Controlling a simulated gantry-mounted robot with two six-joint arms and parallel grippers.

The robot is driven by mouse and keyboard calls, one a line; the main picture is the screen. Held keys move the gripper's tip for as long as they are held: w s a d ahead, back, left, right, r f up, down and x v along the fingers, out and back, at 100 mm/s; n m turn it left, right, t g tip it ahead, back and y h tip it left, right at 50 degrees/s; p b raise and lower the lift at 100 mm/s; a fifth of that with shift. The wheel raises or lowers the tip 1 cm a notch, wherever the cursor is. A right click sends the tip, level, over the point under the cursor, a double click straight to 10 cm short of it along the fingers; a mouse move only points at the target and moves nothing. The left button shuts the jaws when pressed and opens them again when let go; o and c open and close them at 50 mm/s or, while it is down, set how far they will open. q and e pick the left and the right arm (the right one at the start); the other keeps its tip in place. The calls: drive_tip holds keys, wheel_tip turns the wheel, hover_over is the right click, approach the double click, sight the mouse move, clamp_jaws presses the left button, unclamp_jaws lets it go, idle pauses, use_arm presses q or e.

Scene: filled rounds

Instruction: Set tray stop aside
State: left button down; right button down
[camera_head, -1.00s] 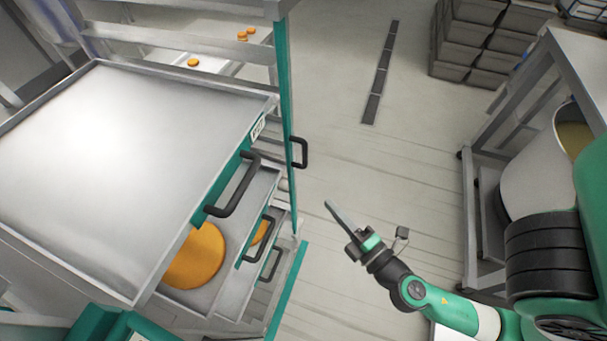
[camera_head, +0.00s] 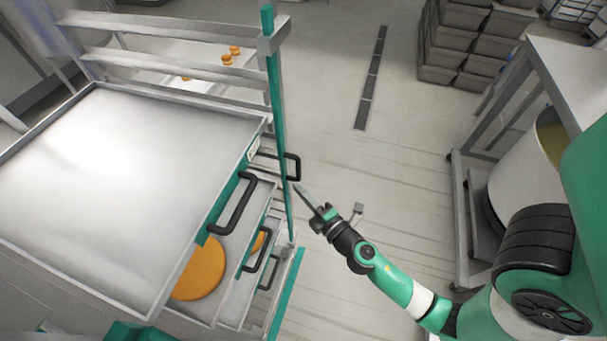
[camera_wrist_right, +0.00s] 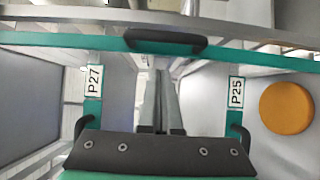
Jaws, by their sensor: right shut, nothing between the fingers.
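The tray stop appears to be the upright green bar (camera_head: 283,165) at the front corner of the tray rack, with a black handle (camera_head: 293,167) on its side. In the right wrist view the green bar (camera_wrist_right: 70,44) crosses the upper part, with its black handle (camera_wrist_right: 165,42) near the middle. My right gripper (camera_head: 297,188) is shut and empty, its thin fingers pointing at the bar just below the handle in the head view. In the wrist view its fingertips (camera_wrist_right: 161,73) appear just short of the handle; contact cannot be made out. My left gripper is not in view.
Rack trays (camera_head: 120,190) with black handles stand at the left; a lower one holds an orange round (camera_head: 198,268). Labels P27 (camera_wrist_right: 94,80) and P25 (camera_wrist_right: 236,92) flank my fingers. Grey crates (camera_head: 470,40) and a pot (camera_head: 525,165) stand right. Floor between is clear.

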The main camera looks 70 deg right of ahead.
drive_tip(key=shift+w+d+p, duration=0.15)
drive_tip(key=shift+d, duration=0.75)
drive_tip(key=shift+w+d+p, duration=0.1)
drive_tip(key=shift+d+p, duration=0.05)
drive_tip(key=shift+d, duration=0.75)
drive_tip(key=shift+f, duration=0.1)
drive_tip(key=shift+d, duration=0.1)
drive_tip(key=d+p, duration=0.1)
drive_tip(key=d, duration=0.5)
drive_tip(key=shift+p, duration=0.4)
